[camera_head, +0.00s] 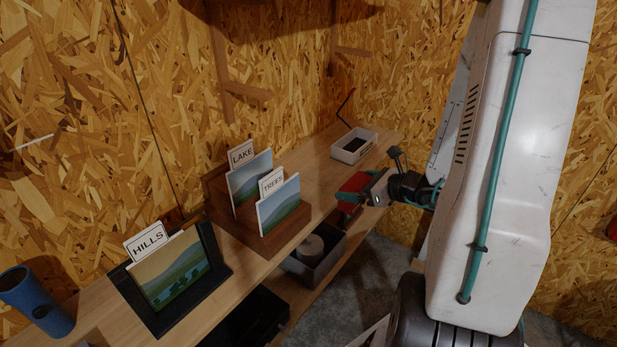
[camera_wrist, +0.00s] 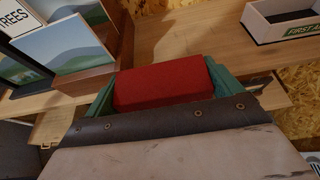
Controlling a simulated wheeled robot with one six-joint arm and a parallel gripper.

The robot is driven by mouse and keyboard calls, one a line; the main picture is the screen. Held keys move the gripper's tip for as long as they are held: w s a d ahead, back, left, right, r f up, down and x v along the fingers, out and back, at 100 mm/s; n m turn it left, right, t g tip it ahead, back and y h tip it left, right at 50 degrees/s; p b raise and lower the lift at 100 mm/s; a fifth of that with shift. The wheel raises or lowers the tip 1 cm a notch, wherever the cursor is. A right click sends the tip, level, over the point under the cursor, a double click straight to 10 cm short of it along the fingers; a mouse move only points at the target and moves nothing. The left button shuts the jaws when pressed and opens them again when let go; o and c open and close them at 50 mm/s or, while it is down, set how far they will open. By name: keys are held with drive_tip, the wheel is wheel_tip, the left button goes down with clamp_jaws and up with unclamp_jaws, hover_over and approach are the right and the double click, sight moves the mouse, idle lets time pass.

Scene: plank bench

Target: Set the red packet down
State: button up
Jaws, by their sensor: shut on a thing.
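My gripper (camera_head: 362,191) is shut on the red packet (camera_wrist: 162,83), which sits between its green fingers in the wrist view. In the head view the red packet (camera_head: 347,206) shows just below the green finger, partly hidden by it. The gripper is at the front edge of the plank bench (camera_head: 318,168), right of the wooden card holder. I cannot tell whether the packet touches the bench.
A wooden holder (camera_head: 244,232) bears LAKE and TREES pictures. A black stand (camera_head: 218,261) bears a HILLS picture. A white FIRST AID box (camera_head: 368,150) stands at the far end. A blue tube (camera_head: 35,300) is at near left. A grey bin (camera_head: 318,272) sits below. Bare plank lies between holder and box.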

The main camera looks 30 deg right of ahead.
drive_tip(key=w, duration=0.5)
drive_tip(key=w+f, duration=0.1)
drive_tip(key=w, duration=0.9)
drive_tip(key=shift+w+a+f, duration=0.2)
drive_tip(key=shift+w+f, duration=0.05)
drive_tip(key=shift+w, duration=0.15)
drive_tip(key=shift+w+f, duration=0.15)
drive_tip(key=shift+f, duration=1.6)
drive_tip(key=shift+f, duration=0.1)
drive_tip(key=o, duration=0.8)
drive_tip(key=shift+c, duration=0.2)
